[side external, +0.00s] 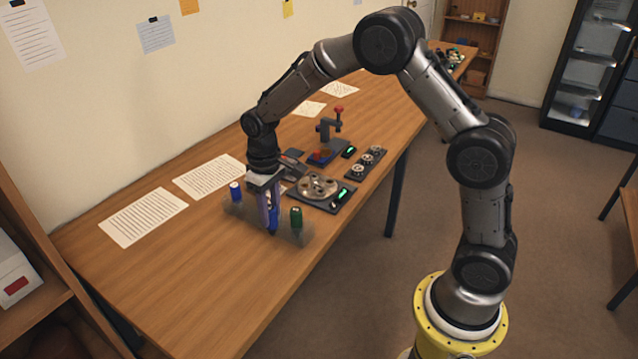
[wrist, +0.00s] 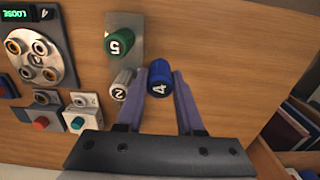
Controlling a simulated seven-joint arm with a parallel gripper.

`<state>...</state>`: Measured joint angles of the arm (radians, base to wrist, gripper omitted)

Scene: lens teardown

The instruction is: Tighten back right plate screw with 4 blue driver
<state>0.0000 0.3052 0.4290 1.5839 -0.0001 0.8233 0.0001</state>
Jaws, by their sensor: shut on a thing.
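The blue driver (wrist: 159,78), marked 4, stands between the two fingers of my gripper (wrist: 160,88), which is shut on it; in the side view the gripper (side external: 269,212) is low over the table's near part. The round metal plate (side external: 317,186) lies on a dark base to the right of the gripper. In the wrist view the plate (wrist: 35,52) shows at upper left with several screw heads; which is the back right one I cannot tell. The green display (wrist: 28,13) beside it reads LOOSE and 4.
A green driver (wrist: 119,42) marked 5 and a grey-white driver (wrist: 121,84) marked 2 stand close by the gripper. Another blue-topped driver (side external: 236,191) stands to its left. A red-knobbed stand (side external: 328,140) and a tray of round parts (side external: 366,163) are beyond.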

